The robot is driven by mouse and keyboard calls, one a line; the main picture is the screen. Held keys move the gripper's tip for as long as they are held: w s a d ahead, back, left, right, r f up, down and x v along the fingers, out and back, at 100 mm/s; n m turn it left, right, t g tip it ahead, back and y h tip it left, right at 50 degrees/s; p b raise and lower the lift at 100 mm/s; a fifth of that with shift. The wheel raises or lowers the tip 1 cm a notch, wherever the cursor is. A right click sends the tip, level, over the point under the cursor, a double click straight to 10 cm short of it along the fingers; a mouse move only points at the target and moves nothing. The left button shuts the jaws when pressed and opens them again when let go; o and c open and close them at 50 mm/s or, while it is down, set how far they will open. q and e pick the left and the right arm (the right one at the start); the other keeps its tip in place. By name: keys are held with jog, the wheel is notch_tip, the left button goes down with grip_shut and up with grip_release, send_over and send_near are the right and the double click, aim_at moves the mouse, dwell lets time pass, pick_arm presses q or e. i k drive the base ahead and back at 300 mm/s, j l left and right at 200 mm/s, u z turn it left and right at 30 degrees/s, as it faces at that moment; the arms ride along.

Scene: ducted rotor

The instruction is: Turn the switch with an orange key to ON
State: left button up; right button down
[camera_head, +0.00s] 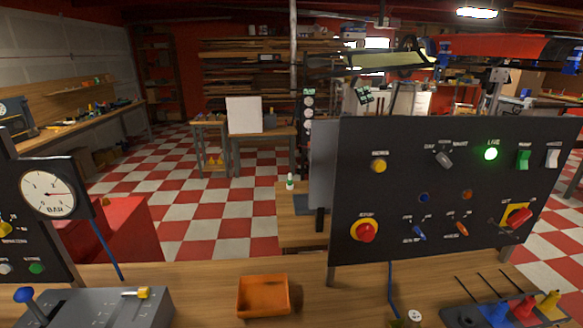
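A black upright control panel (400,180) stands on the right side of the bench. Low on it, right of centre, is a small switch with an orange key or lever (462,229), which looks slanted. Its small labels are too blurred to read, so I cannot tell which position it is in. A similar switch with a blue key (419,233) sits to its left. Neither of my grippers shows in this view.
Around the switch are a red emergency button (365,230), a red rotary handle (519,217) on yellow and a lit green lamp (491,153). An orange tray (264,296) and a rack of coloured-handled tools (458,317) stand in front. A gauge (48,192) stands left.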

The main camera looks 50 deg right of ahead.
aim_at(457, 223)
jog(key=z, duration=2.65)
